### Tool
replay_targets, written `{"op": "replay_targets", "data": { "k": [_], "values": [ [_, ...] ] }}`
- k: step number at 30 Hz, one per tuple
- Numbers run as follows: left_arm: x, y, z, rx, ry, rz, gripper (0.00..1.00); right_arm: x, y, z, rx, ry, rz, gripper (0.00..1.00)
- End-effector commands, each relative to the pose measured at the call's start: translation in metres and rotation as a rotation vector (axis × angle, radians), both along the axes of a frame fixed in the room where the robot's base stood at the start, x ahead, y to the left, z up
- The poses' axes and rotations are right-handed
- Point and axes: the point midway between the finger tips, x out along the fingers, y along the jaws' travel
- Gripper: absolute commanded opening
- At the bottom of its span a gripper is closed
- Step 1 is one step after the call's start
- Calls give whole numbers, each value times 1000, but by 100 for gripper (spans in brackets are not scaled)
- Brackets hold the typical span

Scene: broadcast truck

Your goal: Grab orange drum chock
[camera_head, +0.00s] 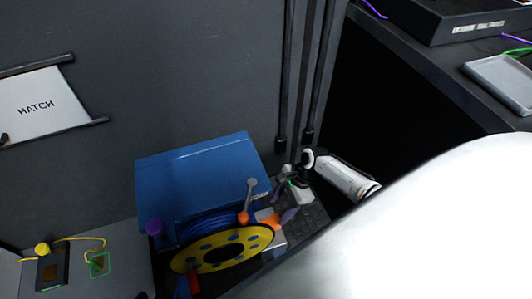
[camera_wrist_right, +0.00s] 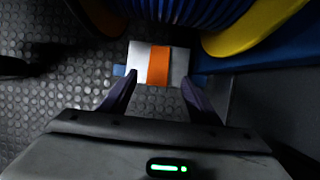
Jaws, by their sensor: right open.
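The orange drum chock (camera_wrist_right: 158,66) shows in the right wrist view as a pale grey block with an orange band. It lies just beyond and between the fingertips of my right gripper (camera_wrist_right: 159,79), which is open and empty. In the head view the chock (camera_head: 268,219) is partly hidden behind the yellow-flanged cable drum (camera_head: 222,250). My right gripper (camera_head: 279,205) is beside it, at its upper right. Whether the fingers touch the chock I cannot tell. My left gripper is not seen.
The drum carries blue cable (camera_wrist_right: 190,12) and stands in front of a blue panel (camera_head: 200,170). Studded dark floor (camera_wrist_right: 60,60) lies left of the chock in the wrist view. A dark wall stands behind, and a counter with a grey tray (camera_head: 500,82) is at upper right.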

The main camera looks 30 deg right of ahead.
Motion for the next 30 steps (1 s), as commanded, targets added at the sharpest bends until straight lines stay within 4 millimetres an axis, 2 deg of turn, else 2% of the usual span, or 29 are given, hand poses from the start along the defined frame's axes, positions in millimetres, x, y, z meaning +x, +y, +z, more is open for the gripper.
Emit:
{"op": "replay_targets", "data": {
  "k": [1, 10, 18, 27, 28, 30],
  "values": [
    [2, -3, -6, -1, 2, -12, 31, 1, 4, -12, 1, -1, 2, 56],
    [4, -12, -4, -30, -2, -39, 31, 3, 13, -35, -2, -4, 5, 56],
    [10, -28, 17, -135, -80, -41, 31, 5, 27, -69, -2, -4, 6, 56],
    [11, -31, 25, -154, -93, -40, 31, 6, 29, -70, -2, -5, 5, 56],
    [11, -31, 25, -154, -93, -40, 31, 6, 29, -70, -2, -5, 5, 55],
    [11, -31, 25, -154, -93, -40, 31, 6, 29, -70, -2, -4, 6, 43]
  ]
}}
